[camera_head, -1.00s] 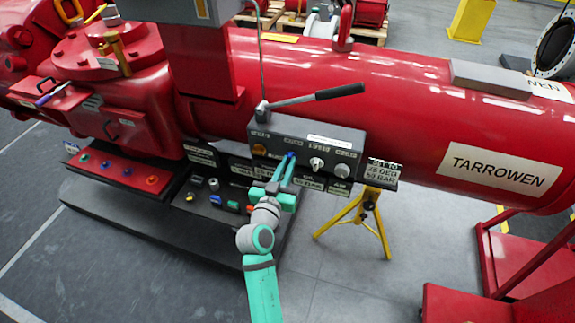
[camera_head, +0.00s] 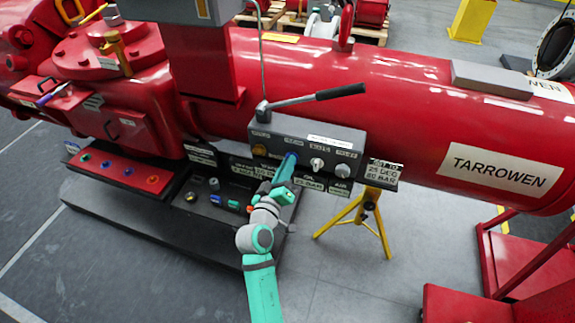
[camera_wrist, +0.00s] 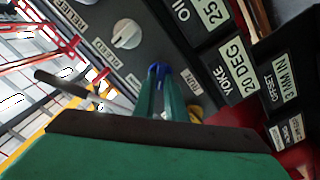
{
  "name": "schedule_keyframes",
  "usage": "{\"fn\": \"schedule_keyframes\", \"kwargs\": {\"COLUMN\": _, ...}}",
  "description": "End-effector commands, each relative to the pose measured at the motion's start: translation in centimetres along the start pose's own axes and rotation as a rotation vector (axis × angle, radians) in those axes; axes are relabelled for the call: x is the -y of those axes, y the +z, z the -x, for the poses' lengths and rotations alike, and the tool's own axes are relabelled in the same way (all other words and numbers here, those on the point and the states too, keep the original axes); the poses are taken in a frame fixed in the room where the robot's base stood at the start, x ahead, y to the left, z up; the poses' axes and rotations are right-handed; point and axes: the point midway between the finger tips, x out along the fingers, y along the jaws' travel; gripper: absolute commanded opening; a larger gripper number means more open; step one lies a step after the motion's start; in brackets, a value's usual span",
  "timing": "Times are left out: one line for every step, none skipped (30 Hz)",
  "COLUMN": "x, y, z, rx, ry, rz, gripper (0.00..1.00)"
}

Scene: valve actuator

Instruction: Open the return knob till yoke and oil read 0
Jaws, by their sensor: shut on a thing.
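The return knob (camera_head: 291,155) is a small blue knob on the front of the grey control box. My gripper (camera_head: 288,163) reaches it from below and is shut on it. In the wrist view, my teal fingers (camera_wrist: 160,80) close around the blue knob (camera_wrist: 158,70), mostly hiding it; part of its label shows beside it. The yoke plate (camera_wrist: 238,76) reads 20 DEG. The oil plate (camera_wrist: 210,14) shows 25, with the rest cut off. A sign (camera_head: 384,174) at the box's right seems to read 25 DEG and a bar value.
A white knob (camera_wrist: 126,34) sits beside the return knob. A black-handled lever (camera_head: 312,98) stands on the box. An orange knob (camera_head: 259,149) is at the box's left. A yellow stand (camera_head: 368,212) stands right of my arm. The red cylinder (camera_head: 400,90) lies behind.

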Motion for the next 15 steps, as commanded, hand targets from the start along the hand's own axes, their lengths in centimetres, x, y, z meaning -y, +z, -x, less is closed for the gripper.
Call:
{"fn": "schedule_keyframes", "kwargs": {"x": -0.01, "y": 0.11, "z": 0.0, "rx": 0.002, "ry": 0.001, "rz": 0.043, "gripper": 0.0}}
{"fn": "schedule_keyframes", "kwargs": {"x": 0.01, "y": 0.11, "z": 0.0, "rx": 0.002, "ry": 0.0, "rz": 0.072, "gripper": 0.0}}
{"fn": "schedule_keyframes", "kwargs": {"x": 0.03, "y": 0.11, "z": 0.0, "rx": 0.002, "ry": 0.0, "rz": 0.109, "gripper": 0.0}}
{"fn": "schedule_keyframes", "kwargs": {"x": 0.04, "y": 0.12, "z": 0.0, "rx": 0.002, "ry": 0.0, "rz": 0.138, "gripper": 0.0}}
{"fn": "schedule_keyframes", "kwargs": {"x": 0.04, "y": 0.13, "z": 0.0, "rx": 0.003, "ry": 0.0, "rz": 0.167, "gripper": 0.0}}
{"fn": "schedule_keyframes", "kwargs": {"x": 0.05, "y": 0.14, "z": -0.01, "rx": 0.003, "ry": 0.001, "rz": 0.204, "gripper": 0.0}}
{"fn": "schedule_keyframes", "kwargs": {"x": 0.06, "y": 0.16, "z": -0.01, "rx": 0.003, "ry": 0.001, "rz": 0.233, "gripper": 0.0}}
{"fn": "schedule_keyframes", "kwargs": {"x": 0.07, "y": 0.16, "z": -0.01, "rx": 0.003, "ry": 0.001, "rz": 0.261, "gripper": 0.0}}
{"fn": "schedule_keyframes", "kwargs": {"x": 0.09, "y": 0.16, "z": -0.01, "rx": 0.003, "ry": 0.0, "rz": 0.298, "gripper": 0.0}}
{"fn": "schedule_keyframes", "kwargs": {"x": 0.1, "y": 0.17, "z": -0.01, "rx": 0.003, "ry": 0.0, "rz": 0.326, "gripper": 0.0}}
{"fn": "schedule_keyframes", "kwargs": {"x": 0.12, "y": 0.17, "z": 0.0, "rx": 0.003, "ry": 0.0, "rz": 0.353, "gripper": 0.0}}
{"fn": "schedule_keyframes", "kwargs": {"x": 0.14, "y": 0.17, "z": 0.0, "rx": 0.003, "ry": 0.0, "rz": 0.388, "gripper": 0.0}}
{"fn": "schedule_keyframes", "kwargs": {"x": 0.15, "y": 0.17, "z": 0.0, "rx": 0.003, "ry": 0.0, "rz": 0.414, "gripper": 0.0}}
{"fn": "schedule_keyframes", "kwargs": {"x": 0.17, "y": 0.17, "z": 0.0, "rx": 0.003, "ry": 0.0, "rz": 0.438, "gripper": 0.0}}
{"fn": "schedule_keyframes", "kwargs": {"x": 0.18, "y": 0.18, "z": 0.01, "rx": 0.003, "ry": 0.0, "rz": 0.47, "gripper": 0.0}}
